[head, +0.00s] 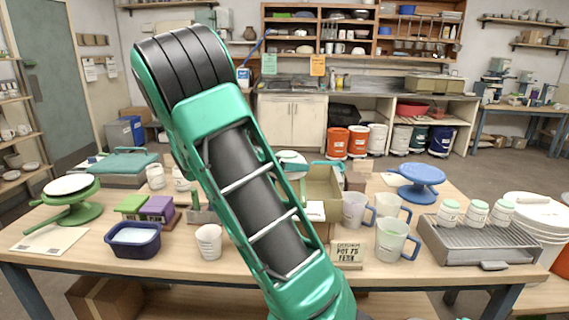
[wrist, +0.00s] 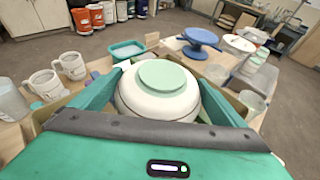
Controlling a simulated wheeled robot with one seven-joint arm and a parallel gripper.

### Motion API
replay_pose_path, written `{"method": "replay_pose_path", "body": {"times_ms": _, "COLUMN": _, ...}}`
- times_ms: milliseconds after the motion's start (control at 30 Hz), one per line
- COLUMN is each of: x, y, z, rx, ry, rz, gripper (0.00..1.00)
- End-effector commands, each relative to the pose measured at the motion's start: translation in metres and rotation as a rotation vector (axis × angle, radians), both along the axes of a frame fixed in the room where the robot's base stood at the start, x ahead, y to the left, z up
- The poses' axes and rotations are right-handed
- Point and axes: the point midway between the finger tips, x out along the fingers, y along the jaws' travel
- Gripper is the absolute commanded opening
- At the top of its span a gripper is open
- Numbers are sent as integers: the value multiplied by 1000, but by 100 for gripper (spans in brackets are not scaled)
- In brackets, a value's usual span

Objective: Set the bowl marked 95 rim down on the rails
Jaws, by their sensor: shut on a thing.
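In the wrist view my gripper (wrist: 162,80) is shut on a white bowl (wrist: 155,104) with a pale green base (wrist: 168,75), one green finger on each side. The bowl's base faces the camera and its rim is hidden, as is any number on it. In the head view, the bowl (head: 291,157) and a green finger show partly behind my arm, above the tan box (head: 322,184). A grey ribbed tray (head: 470,250) stands at the right of the table with white jars (head: 475,212) on it. I cannot tell whether its ribs are the rails.
Translucent mugs (head: 391,240) and a sign (head: 347,253) stand between the box and tray. A blue turntable (head: 418,182) is behind them. At left are a navy tub (head: 133,238), a white cup (head: 209,241) and a green turntable (head: 72,204). My arm hides the table's middle.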

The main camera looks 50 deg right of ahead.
Motion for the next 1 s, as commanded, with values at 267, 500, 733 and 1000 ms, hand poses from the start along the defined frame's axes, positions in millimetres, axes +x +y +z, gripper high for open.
{"method": "replay_pose_path", "body": {"times_ms": 267, "x": -1, "y": 2, "z": -1, "rx": -1, "ry": -1, "rz": 0, "gripper": 62}}
{"method": "replay_pose_path", "body": {"times_ms": 500, "x": -1, "y": 2, "z": -1, "rx": -1, "ry": -1, "rz": 1, "gripper": 62}}
{"method": "replay_pose_path", "body": {"times_ms": 733, "x": -1, "y": 2, "z": -3, "rx": -1, "ry": 0, "rz": 1, "gripper": 62}}
{"method": "replay_pose_path", "body": {"times_ms": 1000, "x": -1, "y": 3, "z": -7, "rx": -1, "ry": 1, "rz": 1, "gripper": 62}}
